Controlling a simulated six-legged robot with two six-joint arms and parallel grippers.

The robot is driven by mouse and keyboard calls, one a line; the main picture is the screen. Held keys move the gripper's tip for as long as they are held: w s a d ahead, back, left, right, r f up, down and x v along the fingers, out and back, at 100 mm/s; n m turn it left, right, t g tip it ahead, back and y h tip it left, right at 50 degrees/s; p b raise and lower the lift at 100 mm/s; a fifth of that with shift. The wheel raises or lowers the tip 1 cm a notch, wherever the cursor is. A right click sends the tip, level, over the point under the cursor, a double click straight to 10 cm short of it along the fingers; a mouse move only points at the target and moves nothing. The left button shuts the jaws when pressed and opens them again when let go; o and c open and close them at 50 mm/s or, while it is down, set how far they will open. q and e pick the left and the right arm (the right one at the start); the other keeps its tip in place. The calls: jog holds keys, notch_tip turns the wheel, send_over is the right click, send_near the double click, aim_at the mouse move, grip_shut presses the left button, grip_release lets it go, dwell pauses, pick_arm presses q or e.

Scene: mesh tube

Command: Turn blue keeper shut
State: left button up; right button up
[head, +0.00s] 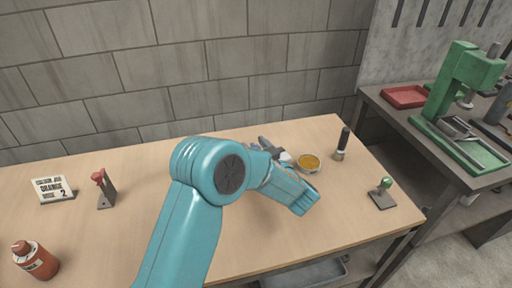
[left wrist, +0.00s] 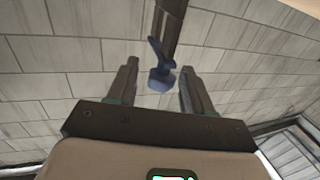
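The blue keeper (left wrist: 161,76) shows in the left wrist view, at the end of a dark metal bar (left wrist: 170,22) that comes in from the top. My left gripper (left wrist: 158,66) is open, with one finger on each side of the keeper. Gaps show between the keeper and both fingers, so I see no grip on it. In the head view my teal left arm covers the middle of the bench, and I cannot make out the blue keeper there. A red keeper (head: 98,177) stands on a metal bracket at the left. A green keeper (head: 386,183) sits on a plate at the right.
On the bench (head: 130,235) are a sign (head: 52,189), a red bottle (head: 36,261), a round tin of orange stuff (head: 309,162) and a dark-handled brush (head: 342,145). A green press (head: 462,90) and red tray (head: 405,97) stand on the right-hand table. A block wall rises behind.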

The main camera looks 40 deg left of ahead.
pick_arm(q)
jog(key=shift+d, duration=0.1)
jog(key=b+v, duration=0.1)
jog(key=v, duration=1.5)
jog(key=shift+d, duration=0.1)
